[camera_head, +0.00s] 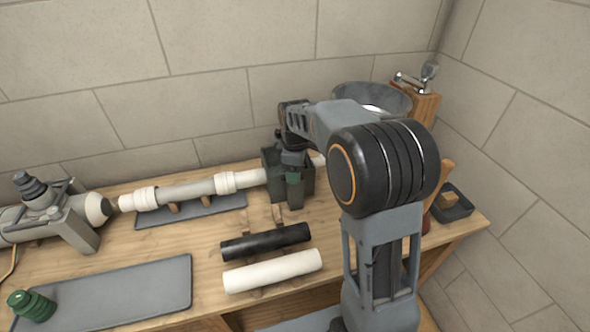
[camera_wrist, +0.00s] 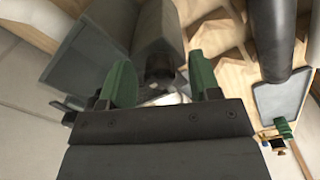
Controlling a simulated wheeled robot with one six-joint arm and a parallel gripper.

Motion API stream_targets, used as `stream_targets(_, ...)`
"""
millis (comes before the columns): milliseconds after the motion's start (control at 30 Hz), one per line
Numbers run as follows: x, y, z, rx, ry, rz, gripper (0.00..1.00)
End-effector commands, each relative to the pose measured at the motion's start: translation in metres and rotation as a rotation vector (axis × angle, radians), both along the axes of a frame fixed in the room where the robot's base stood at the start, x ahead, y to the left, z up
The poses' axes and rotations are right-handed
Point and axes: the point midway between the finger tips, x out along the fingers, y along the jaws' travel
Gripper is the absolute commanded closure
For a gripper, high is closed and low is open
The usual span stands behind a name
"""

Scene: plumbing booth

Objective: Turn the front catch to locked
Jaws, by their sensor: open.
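A dark grey-green block (camera_head: 272,163) stands on the bench around the right part of the white pipe run (camera_head: 190,190). My gripper (camera_head: 293,178) is pointed down at the block's front, and my wrist covers part of the block. In the wrist view my gripper (camera_wrist: 161,82) is open, with its two green fingers apart. A dark rounded piece (camera_wrist: 160,68) shows between the fingers, in front of grey block faces (camera_wrist: 155,30). It may be the front catch, but I cannot tell its setting or whether a finger touches it.
A black pipe (camera_head: 265,242) and a white pipe (camera_head: 272,271) lie on supports in front of the block. A grey mat (camera_head: 120,290) with a green ribbed part (camera_head: 32,304) lies at front left. A grey fixture (camera_head: 60,212) stands left; a small dark tray (camera_head: 452,204) is at right.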

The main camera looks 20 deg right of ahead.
Motion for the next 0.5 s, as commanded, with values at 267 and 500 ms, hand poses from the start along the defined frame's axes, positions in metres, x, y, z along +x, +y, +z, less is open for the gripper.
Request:
stream_targets(267,0.0,0.0,0.0002,0.0,0.0,0.0,0.53)
stream_targets(500,0.0,0.0,0.0004,0.0,0.0,0.0,0.76)
